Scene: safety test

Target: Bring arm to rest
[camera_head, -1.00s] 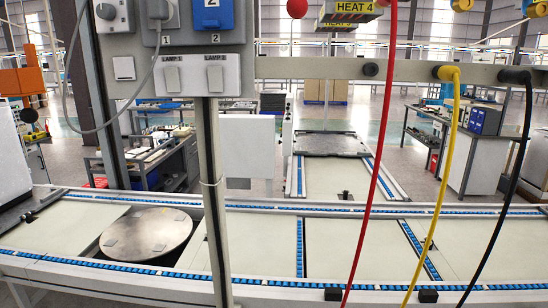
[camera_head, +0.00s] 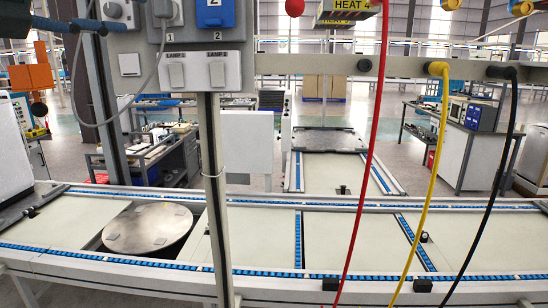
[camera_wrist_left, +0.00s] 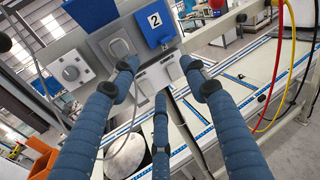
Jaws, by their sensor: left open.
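My left gripper (camera_wrist_left: 158,74) shows in the left wrist view with its blue, padded fingers spread open and nothing between them. The fingers point toward a grey panel (camera_wrist_left: 95,52) with switches, sockets and a blue cover marked 2 (camera_wrist_left: 155,22). I cannot tell whether any fingertip touches the panel. In the head view a dark blue finger of my left gripper (camera_head: 70,24) reaches in at the top left, by the panel's upper left edge (camera_head: 130,45). The rest of my left arm is outside that view. My right gripper is in neither view.
A conveyor line with blue-edged tracks (camera_head: 250,272) and a round metal plate (camera_head: 147,228) runs below the panel. A post (camera_head: 213,170) holds the panel up. Red (camera_head: 365,170), yellow (camera_head: 424,180) and black (camera_head: 494,180) cables hang at the right.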

